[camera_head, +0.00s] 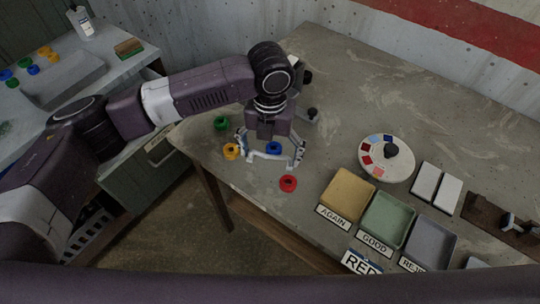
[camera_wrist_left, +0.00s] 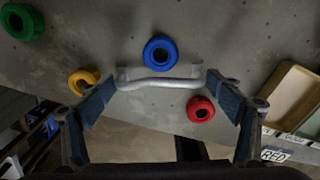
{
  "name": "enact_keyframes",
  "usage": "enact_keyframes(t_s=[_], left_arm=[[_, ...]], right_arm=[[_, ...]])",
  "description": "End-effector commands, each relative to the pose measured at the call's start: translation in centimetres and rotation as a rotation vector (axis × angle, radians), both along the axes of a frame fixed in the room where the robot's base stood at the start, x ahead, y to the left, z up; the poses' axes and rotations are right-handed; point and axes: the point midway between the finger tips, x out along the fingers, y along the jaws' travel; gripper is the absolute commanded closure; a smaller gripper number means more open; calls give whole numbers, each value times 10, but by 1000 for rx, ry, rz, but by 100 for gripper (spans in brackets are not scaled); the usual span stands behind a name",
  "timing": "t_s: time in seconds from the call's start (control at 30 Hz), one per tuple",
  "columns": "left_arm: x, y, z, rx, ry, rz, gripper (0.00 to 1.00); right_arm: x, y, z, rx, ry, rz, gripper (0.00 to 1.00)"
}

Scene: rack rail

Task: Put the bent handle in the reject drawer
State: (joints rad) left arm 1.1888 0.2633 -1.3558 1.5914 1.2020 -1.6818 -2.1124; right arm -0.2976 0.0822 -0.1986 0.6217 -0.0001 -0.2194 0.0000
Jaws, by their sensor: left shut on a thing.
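My left gripper (camera_head: 270,152) is over the near left part of the grey table. It is shut on the bent handle (camera_wrist_left: 160,82), a pale metal bar held crosswise between its two fingertips, with a visible bow in its middle. The handle also shows between the fingers in the head view (camera_head: 262,155). I cannot tell its height above the table. A grey tray (camera_head: 449,247) with a partly hidden label starting "REJE" stands at the right. A closed drawer front (camera_head: 158,145) with a small label is on the side cabinet. My right gripper is out of view.
Blue (camera_head: 274,147), red (camera_head: 288,183), yellow (camera_head: 231,151) and green (camera_head: 221,123) rings lie around the gripper. The AGAIN tray (camera_head: 365,184) and GOOD tray (camera_head: 404,209) stand left of the grey one. A round white palette (camera_head: 373,167) sits behind them. The table's back is mostly clear.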

Motion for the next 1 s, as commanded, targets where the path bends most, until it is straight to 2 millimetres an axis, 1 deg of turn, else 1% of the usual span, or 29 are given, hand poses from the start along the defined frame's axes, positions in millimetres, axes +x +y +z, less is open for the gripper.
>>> enact_keyframes(t_s=[0.27,0.37,0.47,0.57,0.67,0.8,0.9,1.0], left_arm=[[0,0,4,-1,-1,0,44],[1,0,11,0,-2,0,44],[1,-1,24,-2,-4,0,44],[1,-1,44,-1,-5,0,44],[2,-1,72,-4,-6,-1,44],[1,-1,115,-2,-6,-1,44],[1,-1,142,-3,-4,0,44],[1,-1,165,-2,-3,-1,44]], right_arm=[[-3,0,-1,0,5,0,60],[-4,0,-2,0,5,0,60],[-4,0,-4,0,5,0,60],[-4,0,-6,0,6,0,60],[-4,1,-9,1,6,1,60],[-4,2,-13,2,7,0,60],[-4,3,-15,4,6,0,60],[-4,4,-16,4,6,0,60]])
